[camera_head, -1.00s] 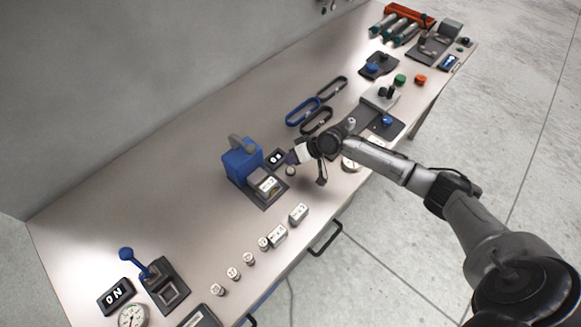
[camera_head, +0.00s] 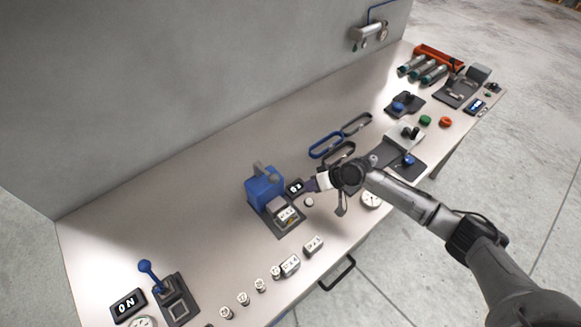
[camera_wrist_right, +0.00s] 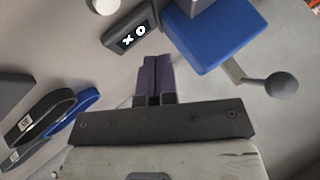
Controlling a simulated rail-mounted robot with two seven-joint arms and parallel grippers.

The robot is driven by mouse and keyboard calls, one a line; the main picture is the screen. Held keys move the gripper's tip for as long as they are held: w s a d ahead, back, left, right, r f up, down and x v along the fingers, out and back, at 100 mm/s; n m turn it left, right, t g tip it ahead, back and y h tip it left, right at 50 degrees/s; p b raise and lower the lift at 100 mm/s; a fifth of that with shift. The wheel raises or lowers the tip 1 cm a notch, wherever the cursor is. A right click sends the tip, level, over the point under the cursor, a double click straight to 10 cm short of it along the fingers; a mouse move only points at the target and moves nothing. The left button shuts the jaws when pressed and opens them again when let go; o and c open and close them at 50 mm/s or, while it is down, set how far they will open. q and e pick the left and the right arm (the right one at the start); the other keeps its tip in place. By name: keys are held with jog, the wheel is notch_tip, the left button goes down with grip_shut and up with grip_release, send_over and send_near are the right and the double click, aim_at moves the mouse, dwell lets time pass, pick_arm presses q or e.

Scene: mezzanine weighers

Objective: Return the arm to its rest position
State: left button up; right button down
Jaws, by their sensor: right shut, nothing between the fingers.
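My right arm comes in from the lower right in the head view. Its gripper (camera_head: 310,186) is above the table, just right of the blue press-like machine (camera_head: 264,190). In the right wrist view the two purple fingers (camera_wrist_right: 153,80) are together with nothing between them. The blue machine (camera_wrist_right: 215,35) and a small dark display (camera_wrist_right: 130,35) lie beyond the fingertips there. My left gripper is not in view.
Blue and black belts (camera_head: 326,145) lie behind the arm. Small weights (camera_head: 243,298) and metal blocks (camera_head: 290,265) line the front edge. A blue-knobbed lever (camera_head: 147,268) stands at the left. Bare tabletop (camera_head: 180,210) lies left of the machine.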

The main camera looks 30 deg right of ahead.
jog(key=shift+s, duration=0.1)
jog(key=shift+s+d+f+n+g+h, duration=0.45)
jog(key=shift+s+f+n+g+h, duration=0.25)
jog(key=shift+s+f+n+g, duration=0.15)
jog(key=s+a+r+n+t+h, duration=0.3)
jog(key=s+a+r+n+h, duration=0.3)
jog(key=r, duration=0.5)
jog(key=s+a+f+m+g, duration=0.2)
jog(key=s+a+f, duration=0.15)
jog(key=s, duration=0.55)
jog(key=s+a+f+m+g+y, duration=0.15)
jog(key=s+f, duration=0.25)
jog(key=s, duration=0.5)
jog(key=s+a+f+m+g, duration=0.1)
jog(key=s+a+f+m, duration=0.2)
jog(key=s, duration=0.6)
notch_tip(320, 180, up, 24)
jog(key=w+n+p, duration=0.1)
jog(key=p, duration=2.3)
